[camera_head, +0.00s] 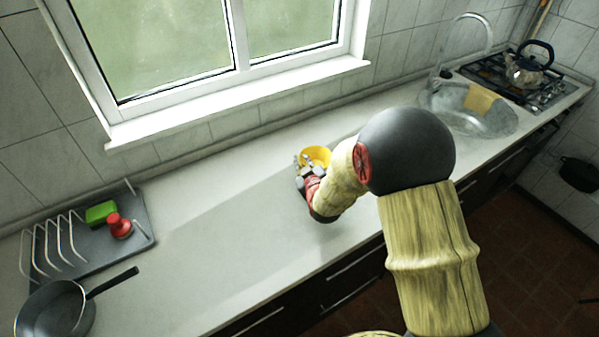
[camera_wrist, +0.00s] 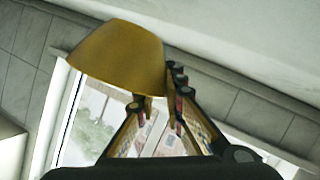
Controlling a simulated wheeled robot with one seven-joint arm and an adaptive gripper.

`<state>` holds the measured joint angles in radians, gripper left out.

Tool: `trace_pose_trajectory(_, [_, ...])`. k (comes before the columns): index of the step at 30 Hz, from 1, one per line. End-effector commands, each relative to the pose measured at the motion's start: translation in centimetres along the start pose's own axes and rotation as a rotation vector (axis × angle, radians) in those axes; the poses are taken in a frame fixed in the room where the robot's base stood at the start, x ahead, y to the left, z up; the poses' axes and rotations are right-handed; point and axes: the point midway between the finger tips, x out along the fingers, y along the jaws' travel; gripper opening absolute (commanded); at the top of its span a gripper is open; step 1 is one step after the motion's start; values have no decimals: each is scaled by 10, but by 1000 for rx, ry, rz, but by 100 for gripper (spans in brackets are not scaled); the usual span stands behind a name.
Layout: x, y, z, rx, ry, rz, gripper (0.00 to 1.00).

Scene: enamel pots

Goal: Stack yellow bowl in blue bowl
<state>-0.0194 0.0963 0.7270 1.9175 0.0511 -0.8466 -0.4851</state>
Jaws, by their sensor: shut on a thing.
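The yellow bowl (camera_head: 317,154) is at the tip of my gripper (camera_head: 304,163), near the wall side of the counter in the head view. In the wrist view the yellow bowl (camera_wrist: 118,58) fills the upper left, and the fingers of my gripper (camera_wrist: 158,108) are shut on its edge. That view is upside down, with the counter at the top and the window at the bottom. I cannot tell how high the bowl is above the counter. The blue bowl is not visible in either view; my arm covers part of the counter.
A grey dish rack (camera_head: 85,250) holds a green sponge (camera_head: 101,212) and a red-topped object (camera_head: 119,226). A dark pan (camera_head: 55,310) is at the lower left. A sink (camera_head: 468,112) and a kettle (camera_head: 527,68) on the stove are at right. The counter (camera_head: 225,230) left of my gripper is clear.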

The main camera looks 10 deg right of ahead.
Motion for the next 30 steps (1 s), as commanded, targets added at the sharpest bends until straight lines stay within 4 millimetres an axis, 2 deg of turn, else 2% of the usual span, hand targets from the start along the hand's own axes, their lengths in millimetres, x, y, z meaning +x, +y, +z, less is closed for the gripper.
trace_pose_trajectory(3, [18, -8, 7, 0, 4, 1, 0])
trace_pose_trajectory(12, [35, -16, 16, 0, 3, 1, 0])
trace_pose_trajectory(18, [42, -28, 40, 0, 2, 1, 0])
trace_pose_trajectory(30, [44, -29, 42, 0, 4, 2, 0])
